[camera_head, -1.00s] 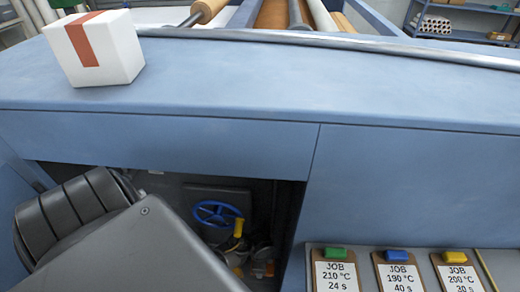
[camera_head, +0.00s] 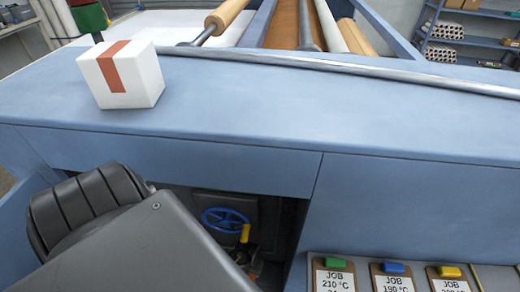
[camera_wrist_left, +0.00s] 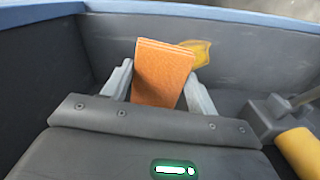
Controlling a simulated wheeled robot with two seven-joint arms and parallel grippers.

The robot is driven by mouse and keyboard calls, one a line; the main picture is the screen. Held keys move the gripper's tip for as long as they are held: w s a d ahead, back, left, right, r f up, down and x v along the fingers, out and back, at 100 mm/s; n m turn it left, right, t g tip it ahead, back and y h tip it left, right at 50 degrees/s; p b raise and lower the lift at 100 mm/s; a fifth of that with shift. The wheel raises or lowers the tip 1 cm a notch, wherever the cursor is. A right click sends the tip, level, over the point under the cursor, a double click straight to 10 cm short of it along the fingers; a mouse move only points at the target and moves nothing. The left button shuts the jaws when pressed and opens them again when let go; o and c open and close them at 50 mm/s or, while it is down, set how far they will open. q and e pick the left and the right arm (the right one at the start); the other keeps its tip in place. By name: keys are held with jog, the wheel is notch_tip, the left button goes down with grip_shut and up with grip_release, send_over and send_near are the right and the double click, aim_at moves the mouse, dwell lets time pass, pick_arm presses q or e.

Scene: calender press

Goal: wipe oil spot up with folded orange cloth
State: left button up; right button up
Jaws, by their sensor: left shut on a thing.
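The folded orange cloth (camera_wrist_left: 162,74) is upright between the two fingers of my left gripper (camera_wrist_left: 161,90) in the left wrist view, and the gripper is shut on it. Behind the cloth, a yellowish oil spot (camera_wrist_left: 200,52) shows on the grey surface, partly hidden by the cloth. I cannot tell whether the cloth touches the spot. In the head view my left arm reaches into the dark opening in the blue press and hides its own gripper and the cloth. My right gripper is in neither view.
The opening holds a blue handwheel (camera_head: 225,219) and a yellow handle (camera_head: 245,233). In the wrist view a yellow cylinder (camera_wrist_left: 299,152) lies at the right. A white box with a red stripe (camera_head: 122,75) stands on the blue top (camera_head: 300,110). Job cards (camera_head: 333,277) sit at the lower right.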

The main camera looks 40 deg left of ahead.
pick_arm(q)
jog(key=shift+a+f+n, duration=0.15)
jog(key=shift+a+n, duration=0.3)
jog(key=shift+n, duration=0.55)
jog(key=shift+f, duration=0.1)
notch_tip(320, 180, down, 6)
jog(key=b, duration=0.6)
jog(key=shift+f+b, duration=0.85)
jog(key=shift+b, duration=0.1)
jog(key=shift+s+a+r+p, duration=0.1)
jog(key=shift+s+a+p, duration=0.7)
jog(key=shift+a, duration=0.45)
jog(key=shift+s+a+f, duration=0.2)
jog(key=shift+s+a, duration=1.15)
jog(key=shift+a, duration=0.25)
